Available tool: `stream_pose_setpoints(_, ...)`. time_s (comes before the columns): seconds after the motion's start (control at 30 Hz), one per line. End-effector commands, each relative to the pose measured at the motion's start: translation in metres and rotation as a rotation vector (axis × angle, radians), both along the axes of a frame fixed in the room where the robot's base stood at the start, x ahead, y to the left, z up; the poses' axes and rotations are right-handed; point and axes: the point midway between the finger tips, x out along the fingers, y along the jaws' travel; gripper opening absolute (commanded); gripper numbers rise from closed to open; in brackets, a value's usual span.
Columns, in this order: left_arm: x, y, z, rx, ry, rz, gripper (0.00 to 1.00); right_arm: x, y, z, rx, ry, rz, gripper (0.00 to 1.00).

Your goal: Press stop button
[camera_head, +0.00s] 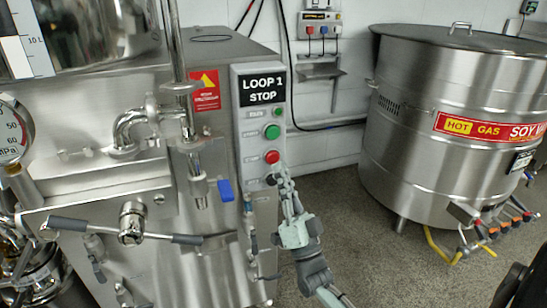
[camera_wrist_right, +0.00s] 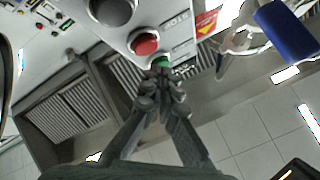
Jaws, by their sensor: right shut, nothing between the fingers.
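The control panel (camera_head: 247,150) has a "LOOP 1 STOP" label (camera_head: 262,90) at its top. Below the label are a green button (camera_head: 272,131), a red button (camera_head: 271,156) and a dark knob partly hidden by my gripper. My right gripper (camera_head: 281,172) is shut and empty, its tips just below the red button in the head view. In the right wrist view the red button (camera_wrist_right: 145,44) and green button (camera_wrist_right: 160,63) show close beyond the shut fingertips (camera_wrist_right: 161,76). I cannot tell whether the tips touch the panel. My left gripper is not in view.
A blue-handled valve (camera_head: 225,190) and steel pipes stand left of the panel. A long-handled bar (camera_head: 131,222) is at lower left. A large steel vat (camera_head: 440,120) stands at right. The floor (camera_head: 370,240) between is clear.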

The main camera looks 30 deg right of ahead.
Motion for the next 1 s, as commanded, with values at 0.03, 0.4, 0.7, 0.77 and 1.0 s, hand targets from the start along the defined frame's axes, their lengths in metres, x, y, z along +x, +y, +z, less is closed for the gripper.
stream_pose_setpoints(0.03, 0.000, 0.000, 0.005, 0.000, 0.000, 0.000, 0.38, -0.006, 0.002, 0.002, 0.000, 0.001, 0.000, 0.00)
stream_pose_setpoints(0.4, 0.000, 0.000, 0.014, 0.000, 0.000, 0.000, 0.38, -0.036, 0.009, 0.002, 0.000, -0.001, 0.000, 0.00)
stream_pose_setpoints(0.7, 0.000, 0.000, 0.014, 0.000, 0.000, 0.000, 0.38, -0.038, 0.009, 0.001, 0.000, -0.001, 0.000, 0.00)
stream_pose_setpoints(0.77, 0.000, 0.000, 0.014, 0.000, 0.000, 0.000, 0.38, -0.038, 0.009, 0.001, 0.000, -0.001, 0.000, 0.00)
stream_pose_setpoints(1.0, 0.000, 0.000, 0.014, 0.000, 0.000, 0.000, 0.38, -0.038, 0.009, 0.001, 0.000, -0.001, 0.000, 0.00)
